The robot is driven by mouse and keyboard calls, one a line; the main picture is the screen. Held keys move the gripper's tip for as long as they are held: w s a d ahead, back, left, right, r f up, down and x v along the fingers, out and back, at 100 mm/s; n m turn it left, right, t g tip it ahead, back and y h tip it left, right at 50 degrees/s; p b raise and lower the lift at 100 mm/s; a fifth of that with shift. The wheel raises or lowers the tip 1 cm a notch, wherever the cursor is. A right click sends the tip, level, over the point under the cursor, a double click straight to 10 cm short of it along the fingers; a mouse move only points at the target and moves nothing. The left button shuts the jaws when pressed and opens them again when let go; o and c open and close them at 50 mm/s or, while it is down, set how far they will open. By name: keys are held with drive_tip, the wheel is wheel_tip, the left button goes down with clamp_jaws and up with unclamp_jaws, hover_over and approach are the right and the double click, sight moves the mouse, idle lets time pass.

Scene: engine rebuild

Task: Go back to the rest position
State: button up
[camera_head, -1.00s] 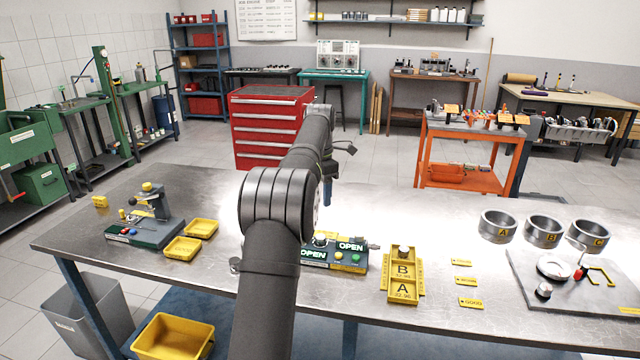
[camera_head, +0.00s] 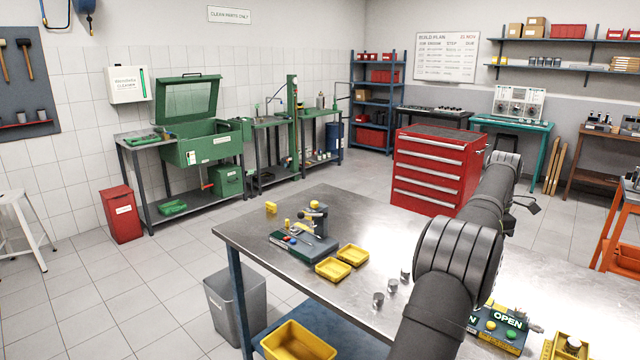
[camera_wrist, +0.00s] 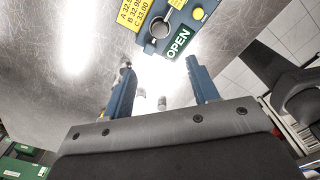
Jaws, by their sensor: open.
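My arm crosses the right part of the head view over the steel bench (camera_head: 345,225); it hides my gripper there. In the wrist view my gripper (camera_wrist: 159,63) shows two blue fingers well apart with nothing held between them. The OPEN station also shows at the lower right of the head view (camera_head: 497,338), partly hidden by my arm.
Small metal cylinders (camera_head: 392,285) stand on the bench left of my arm. Two yellow trays (camera_head: 334,269) and a small press-like fixture (camera_head: 314,220) are farther left. A red tool cabinet (camera_head: 436,170) stands behind the bench. A grey bin (camera_head: 235,305) stands at its left end.

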wheel_tip(320, 180, down, 16)
drive_tip(key=shift+r, duration=0.5)
